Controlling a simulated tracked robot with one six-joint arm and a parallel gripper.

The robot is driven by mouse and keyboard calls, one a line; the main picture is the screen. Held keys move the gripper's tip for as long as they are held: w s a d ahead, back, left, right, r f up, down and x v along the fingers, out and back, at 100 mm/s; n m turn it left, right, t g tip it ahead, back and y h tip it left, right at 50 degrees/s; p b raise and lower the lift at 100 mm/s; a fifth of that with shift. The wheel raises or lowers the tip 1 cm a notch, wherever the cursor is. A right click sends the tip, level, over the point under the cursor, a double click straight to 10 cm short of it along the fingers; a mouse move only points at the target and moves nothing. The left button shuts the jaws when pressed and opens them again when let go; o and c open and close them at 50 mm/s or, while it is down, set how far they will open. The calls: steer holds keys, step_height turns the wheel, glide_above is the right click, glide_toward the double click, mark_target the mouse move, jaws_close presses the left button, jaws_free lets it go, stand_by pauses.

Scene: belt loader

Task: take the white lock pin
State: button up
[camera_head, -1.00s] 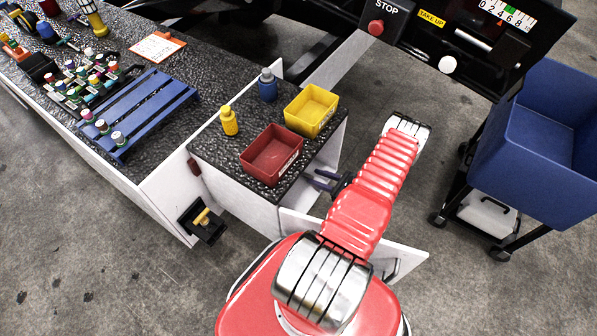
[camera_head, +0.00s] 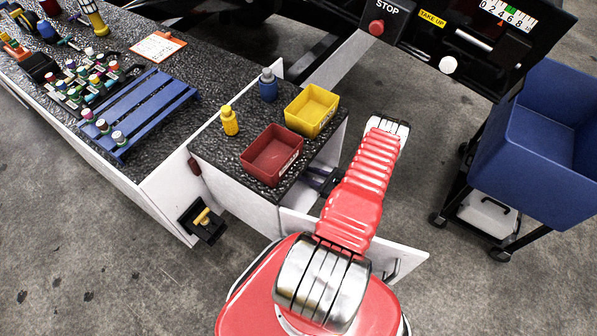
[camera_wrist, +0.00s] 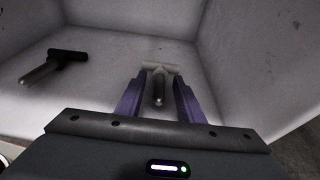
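The white lock pin (camera_wrist: 160,67) has a pale T-shaped handle and a grey metal shaft pointing toward me. It lies on the floor of a white compartment in the wrist view. My gripper (camera_wrist: 160,77) is open, with its purple fingers on either side of the pin's shaft and the tips close to the handle. A gap shows between the shaft and each finger. In the head view my gripper (camera_head: 320,180) reaches into the open cabinet, partly hidden by my arm, and the pin is not visible there.
A similar pin with a black handle (camera_wrist: 69,55) lies to the left in the compartment. Pale walls enclose the compartment. On the cabinet top stand a red bin (camera_head: 270,154), a yellow bin (camera_head: 311,110), a yellow bottle (camera_head: 229,121) and a blue bottle (camera_head: 267,86).

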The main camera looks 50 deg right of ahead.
steer(key=shift+c, duration=0.2)
jaws_close()
stand_by(0.3)
